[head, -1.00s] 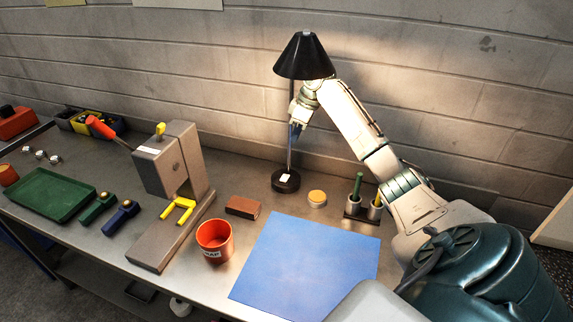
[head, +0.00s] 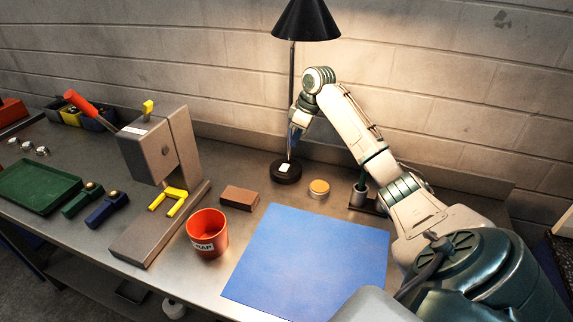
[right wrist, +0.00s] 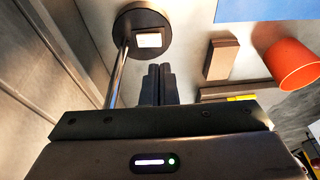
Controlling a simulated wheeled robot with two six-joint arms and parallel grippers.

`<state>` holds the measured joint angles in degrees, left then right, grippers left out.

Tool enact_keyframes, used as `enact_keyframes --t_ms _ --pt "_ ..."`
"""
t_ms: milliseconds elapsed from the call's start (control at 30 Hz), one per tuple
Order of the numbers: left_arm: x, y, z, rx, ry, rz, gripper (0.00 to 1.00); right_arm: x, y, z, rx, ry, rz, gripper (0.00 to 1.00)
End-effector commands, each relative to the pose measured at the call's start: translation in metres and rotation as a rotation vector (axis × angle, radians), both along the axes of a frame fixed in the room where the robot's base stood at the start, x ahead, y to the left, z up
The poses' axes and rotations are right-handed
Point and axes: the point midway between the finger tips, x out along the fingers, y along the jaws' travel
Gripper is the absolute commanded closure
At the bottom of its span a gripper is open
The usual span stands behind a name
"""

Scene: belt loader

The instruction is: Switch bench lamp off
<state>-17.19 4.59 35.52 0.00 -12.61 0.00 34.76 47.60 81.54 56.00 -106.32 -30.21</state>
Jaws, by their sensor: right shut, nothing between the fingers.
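The bench lamp has a black cone shade (head: 306,20), a thin post and a round black base (head: 285,173) on the bench near the wall. Light falls on the wall and bench, so the lamp is lit. A white switch (head: 284,168) sits on top of the base, and it also shows in the right wrist view (right wrist: 149,40). My right gripper (head: 292,150) points down above the base, close beside the post. In the right wrist view its fingers (right wrist: 160,70) are shut and empty, a little short of the switch. My left gripper is not in view.
A blue mat (head: 305,262) lies in front of the lamp. A brown block (head: 240,198), an orange scrap cup (head: 207,235) and a round tin (head: 319,188) are nearby. A grey press (head: 160,150) stands left. A green tray (head: 36,186) is further left.

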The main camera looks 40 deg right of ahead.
Motion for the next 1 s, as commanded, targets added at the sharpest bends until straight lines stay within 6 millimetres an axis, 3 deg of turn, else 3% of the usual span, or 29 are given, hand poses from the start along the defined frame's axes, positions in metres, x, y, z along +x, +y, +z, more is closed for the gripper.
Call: enact_keyframes --t_ms 267,700,1000 --pt "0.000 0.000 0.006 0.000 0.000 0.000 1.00 0.003 0.002 -0.010 0.001 0.002 0.001 1.00" --pt "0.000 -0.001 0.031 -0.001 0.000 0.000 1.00 0.019 0.016 -0.080 0.003 0.001 0.000 1.00" --pt "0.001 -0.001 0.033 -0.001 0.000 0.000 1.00 0.023 0.018 -0.096 0.000 0.000 0.001 1.00"
